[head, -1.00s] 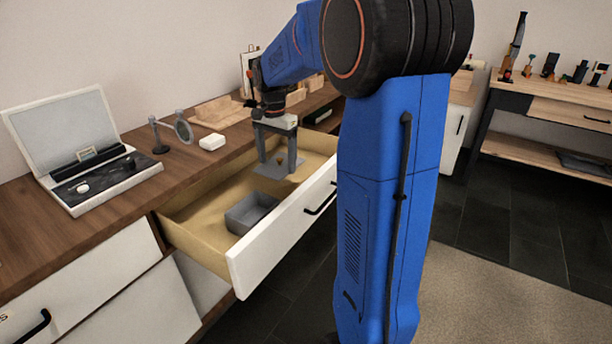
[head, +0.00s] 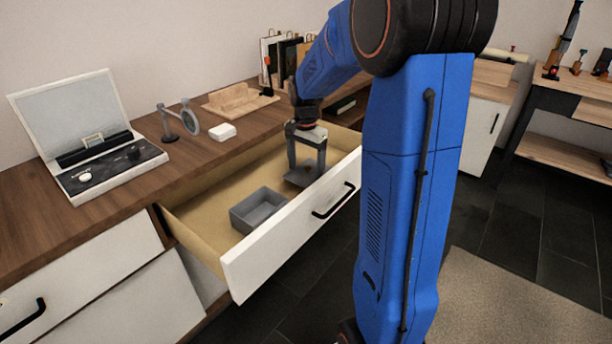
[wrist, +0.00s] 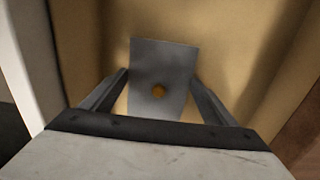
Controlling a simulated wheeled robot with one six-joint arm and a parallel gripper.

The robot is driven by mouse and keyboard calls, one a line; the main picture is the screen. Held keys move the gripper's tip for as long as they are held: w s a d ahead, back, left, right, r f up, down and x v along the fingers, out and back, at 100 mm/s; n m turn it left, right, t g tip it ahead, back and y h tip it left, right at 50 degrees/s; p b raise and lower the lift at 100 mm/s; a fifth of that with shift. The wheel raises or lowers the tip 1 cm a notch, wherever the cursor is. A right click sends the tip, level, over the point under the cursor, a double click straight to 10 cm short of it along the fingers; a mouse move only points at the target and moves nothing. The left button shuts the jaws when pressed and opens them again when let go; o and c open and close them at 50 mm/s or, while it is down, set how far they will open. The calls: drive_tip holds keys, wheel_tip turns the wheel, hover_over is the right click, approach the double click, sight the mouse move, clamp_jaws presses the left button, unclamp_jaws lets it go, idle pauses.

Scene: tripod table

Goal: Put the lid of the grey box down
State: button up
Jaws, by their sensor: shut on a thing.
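The grey box (head: 258,210) stands open-topped and empty on the floor of the pulled-out drawer, near its front wall. My gripper (head: 306,168) points down into the drawer, to the right of and behind the box. It is shut on the flat grey lid (head: 299,178), which is apart from the box. In the wrist view the lid (wrist: 165,62) lies between the two fingers, with a small round orange-brown spot at its middle. I cannot tell whether the lid touches the drawer floor.
The drawer (head: 200,212) has bare floor left of and behind the box. Its white front (head: 290,228) stands close to the lid. On the worktop are an open case (head: 85,140), a round mirror (head: 189,117), a white block (head: 222,131) and a wooden tray (head: 240,100).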

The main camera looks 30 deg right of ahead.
sight(305, 174)
drive_tip(key=shift+f, duration=1.7)
drive_tip(key=shift+f, duration=0.15)
drive_tip(key=o, duration=1)
